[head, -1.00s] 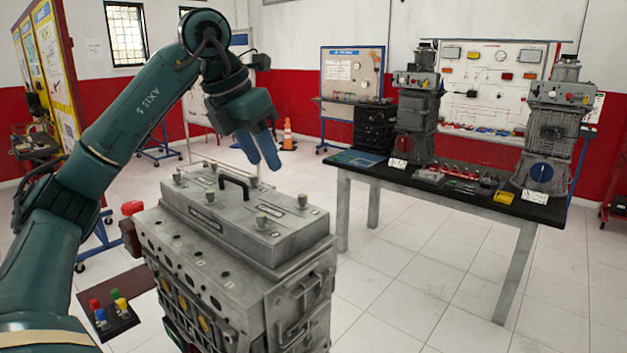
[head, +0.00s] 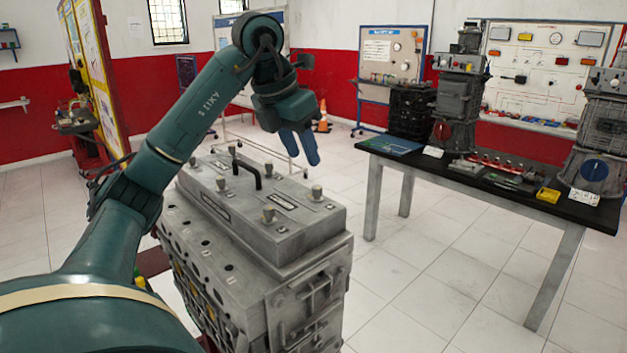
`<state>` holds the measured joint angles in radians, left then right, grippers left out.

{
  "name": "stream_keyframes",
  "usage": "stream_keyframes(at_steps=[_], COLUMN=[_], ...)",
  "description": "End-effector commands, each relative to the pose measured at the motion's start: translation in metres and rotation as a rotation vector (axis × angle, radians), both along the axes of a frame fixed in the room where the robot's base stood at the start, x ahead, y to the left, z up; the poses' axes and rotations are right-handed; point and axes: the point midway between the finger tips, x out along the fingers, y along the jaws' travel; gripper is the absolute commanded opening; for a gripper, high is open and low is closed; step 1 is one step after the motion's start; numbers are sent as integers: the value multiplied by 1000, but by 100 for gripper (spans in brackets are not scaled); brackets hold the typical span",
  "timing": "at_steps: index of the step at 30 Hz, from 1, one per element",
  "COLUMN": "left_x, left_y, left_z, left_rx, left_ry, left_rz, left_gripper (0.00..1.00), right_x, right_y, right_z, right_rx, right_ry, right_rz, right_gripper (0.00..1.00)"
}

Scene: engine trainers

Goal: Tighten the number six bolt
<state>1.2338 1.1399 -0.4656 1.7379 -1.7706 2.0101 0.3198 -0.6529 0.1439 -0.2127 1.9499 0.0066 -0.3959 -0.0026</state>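A grey engine block (head: 300,285) stands in front of me with a flat cover (head: 262,215) on top. I cannot read which bolt is number six. A black handle (head: 246,168) rises from the cover. My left gripper (head: 301,150) hangs above and behind the cover's far edge, apart from the bolts. Its blue fingers are seen partly overlapping, with a narrow gap at the tips. My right gripper is out of view.
A black-topped table (head: 500,190) at the right holds two engine units, a yellow box (head: 547,195) and small parts. An orange cone (head: 322,118) stands behind my gripper. Tiled floor is clear between block and table.

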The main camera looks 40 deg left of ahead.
Motion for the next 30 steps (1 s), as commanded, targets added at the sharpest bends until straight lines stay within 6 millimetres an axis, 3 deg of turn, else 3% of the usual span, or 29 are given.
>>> stream_keyframes(at_steps=[9,15,27,30], left_x=[19,28,30,30], left_y=[-3,-3,-2,-2], left_z=[-48,-66,-73,-73], left_rx=[-3,-1,0,0], left_ry=[3,1,0,0], left_rz=[-3,-3,-1,-1], left_gripper=[39,39,39,32], right_x=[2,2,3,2], right_y=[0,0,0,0], right_z=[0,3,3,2], right_rx=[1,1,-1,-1], right_ry=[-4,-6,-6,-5], right_rz=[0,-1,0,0], right_gripper=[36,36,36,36])
